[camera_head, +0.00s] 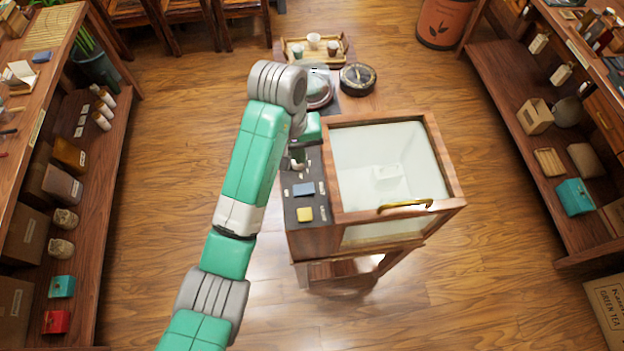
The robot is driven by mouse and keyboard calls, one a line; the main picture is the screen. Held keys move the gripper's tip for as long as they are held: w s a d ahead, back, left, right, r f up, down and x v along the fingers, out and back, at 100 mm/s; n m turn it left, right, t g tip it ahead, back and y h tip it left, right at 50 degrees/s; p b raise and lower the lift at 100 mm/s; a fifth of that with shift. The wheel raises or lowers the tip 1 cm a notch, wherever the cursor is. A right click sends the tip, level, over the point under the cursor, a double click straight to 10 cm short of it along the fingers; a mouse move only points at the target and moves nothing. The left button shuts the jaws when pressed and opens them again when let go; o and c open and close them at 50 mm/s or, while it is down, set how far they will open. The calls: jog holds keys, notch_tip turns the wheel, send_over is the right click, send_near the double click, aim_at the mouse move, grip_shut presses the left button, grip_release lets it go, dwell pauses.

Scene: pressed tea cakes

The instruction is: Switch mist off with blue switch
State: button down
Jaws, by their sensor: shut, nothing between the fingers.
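The blue switch (303,189) sits on the dark control panel (322,215) along the left side of a wooden cabinet with a glass top (390,150). Whitish haze fills the cabinet, and a pale block-like object (388,174) shows faintly inside. A yellow switch (305,214) is on the panel, nearer than the blue one. My gripper (298,164) is small in view, shut and empty, over the far part of the panel, just beyond the blue switch. I cannot tell its height above the panel. My arm and wrist hide part of the panel's far end.
A brass handle (405,206) runs along the cabinet's near edge. Beyond the cabinet are a round dark item (357,78) and a wooden tray (314,50) with cups. Shelves stand left (85,180) and right (520,130). Open floor lies between.

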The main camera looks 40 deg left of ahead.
aim_at(309, 187)
jog(key=f, duration=0.4)
jog(key=w+f, duration=0.1)
jog(key=f, duration=0.4)
jog(key=d+f, duration=0.1)
jog(key=f, duration=0.4)
jog(key=shift+w, duration=0.2)
jog(key=shift+a, duration=0.1)
